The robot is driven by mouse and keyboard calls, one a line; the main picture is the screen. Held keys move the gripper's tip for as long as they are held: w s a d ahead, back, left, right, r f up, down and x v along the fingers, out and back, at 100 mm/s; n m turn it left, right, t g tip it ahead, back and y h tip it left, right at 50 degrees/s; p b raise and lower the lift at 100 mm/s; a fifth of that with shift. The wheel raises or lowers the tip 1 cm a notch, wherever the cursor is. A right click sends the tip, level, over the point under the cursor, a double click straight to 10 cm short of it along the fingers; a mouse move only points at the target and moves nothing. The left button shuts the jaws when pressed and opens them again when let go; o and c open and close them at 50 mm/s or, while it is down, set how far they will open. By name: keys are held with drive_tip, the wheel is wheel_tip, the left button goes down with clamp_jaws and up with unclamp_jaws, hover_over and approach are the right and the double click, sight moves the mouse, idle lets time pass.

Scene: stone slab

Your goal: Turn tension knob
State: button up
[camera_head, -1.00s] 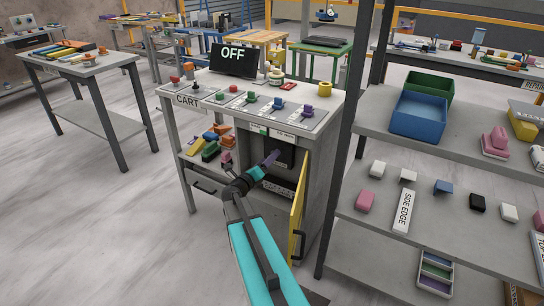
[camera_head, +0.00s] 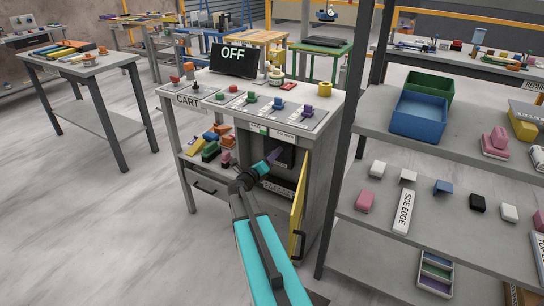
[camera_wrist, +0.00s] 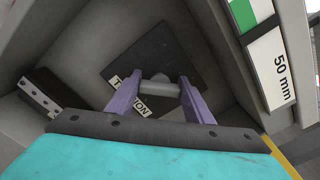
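The tension knob (camera_wrist: 160,86) is a grey bar-shaped knob on a dark square plate (camera_wrist: 178,52) inside the cart's open compartment. A white label (camera_wrist: 128,97) beside it reads partly "TENSION"; a finger hides its middle. My gripper (camera_wrist: 160,80) has two purple fingers, spread apart, one on each side of the knob. The knob's ends lie at or very near the fingertips; I cannot tell whether they touch. In the head view my gripper (camera_head: 273,155) reaches into the compartment (camera_head: 283,147), and the knob is hidden there.
A yellow-edged door (camera_head: 298,210) stands open right of my arm. Compartment walls surround the gripper closely, with a dark bracket (camera_wrist: 45,92) at left and a "50 mm" label (camera_wrist: 272,68) at right. The cart's display (camera_head: 233,60) reads "OFF". A shelf rack (camera_head: 345,180) stands to the right.

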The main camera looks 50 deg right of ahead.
drive_tip(key=shift+m+b, duration=0.35)
drive_tip(key=shift+m, duration=0.05)
drive_tip(key=m+b, duration=0.4)
drive_tip(key=m, duration=0.1)
drive_tip(key=shift+f, duration=0.15)
drive_tip(key=m+b, duration=0.3)
drive_tip(key=shift+s+m, duration=0.1)
drive_tip(key=shift+m, duration=0.2)
drive_tip(key=shift+m+b, duration=0.4)
drive_tip(key=shift+m, duration=0.1)
drive_tip(key=shift+r, duration=0.2)
drive_tip(key=o, duration=1.1)
drive_tip(key=shift+d, duration=0.1)
drive_tip(key=shift+c, duration=0.2)
drive_tip(key=shift+s+a, duration=0.1)
drive_tip(key=shift+a, duration=0.1)
